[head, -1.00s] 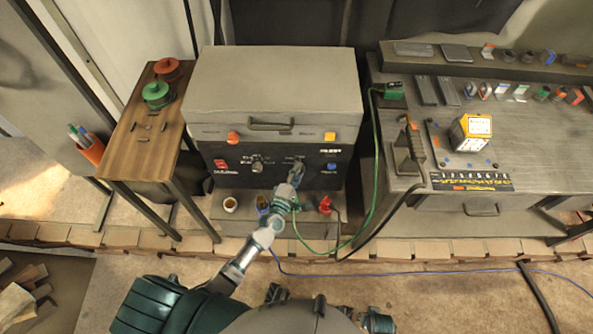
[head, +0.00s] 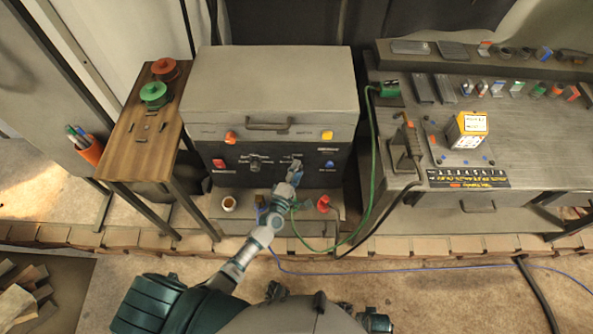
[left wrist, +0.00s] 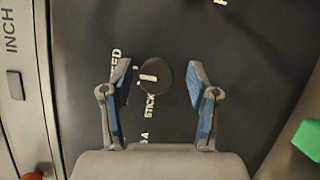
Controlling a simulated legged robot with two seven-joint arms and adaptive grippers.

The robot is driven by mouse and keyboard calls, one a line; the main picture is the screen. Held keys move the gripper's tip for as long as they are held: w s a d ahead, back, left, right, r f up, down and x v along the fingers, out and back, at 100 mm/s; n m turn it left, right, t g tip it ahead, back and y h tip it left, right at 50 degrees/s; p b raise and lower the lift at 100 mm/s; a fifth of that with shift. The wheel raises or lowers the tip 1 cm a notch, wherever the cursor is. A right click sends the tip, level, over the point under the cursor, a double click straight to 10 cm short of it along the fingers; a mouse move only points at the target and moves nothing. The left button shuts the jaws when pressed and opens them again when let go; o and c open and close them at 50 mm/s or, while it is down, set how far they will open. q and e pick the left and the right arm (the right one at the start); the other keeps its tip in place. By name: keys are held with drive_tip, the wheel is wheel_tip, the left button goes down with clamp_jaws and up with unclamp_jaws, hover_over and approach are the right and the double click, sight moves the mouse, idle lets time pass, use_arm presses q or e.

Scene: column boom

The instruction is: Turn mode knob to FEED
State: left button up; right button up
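My left gripper (head: 295,163) is in front of the dark control panel (head: 221,150) of the grey machine, over the right of its two dark knobs. In the left wrist view the left gripper (left wrist: 161,66) is open. A round dark mode knob (left wrist: 163,70) shows between and beyond its fingertips, and I see no finger contact. The knob's white mark lies toward the picture's left, the side of the FEED label (left wrist: 116,60); exact alignment is unclear. A STICK label (left wrist: 150,106) is below it. The left finger partly covers the labels. My right gripper is not in view.
A second knob (head: 255,163), a red switch (head: 219,164) and a blue knob (head: 329,164) share the panel. A green cable (head: 374,170) hangs at the right.

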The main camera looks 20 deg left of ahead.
use_arm(q)
drive_tip(key=shift+s, duration=0.1)
drive_tip(key=s+a, duration=0.1)
drive_tip(key=s, duration=1)
drive_tip(key=shift+s+a+f, duration=0.15)
drive_tip(key=shift+s+f, duration=0.05)
drive_tip(key=shift+s, duration=0.15)
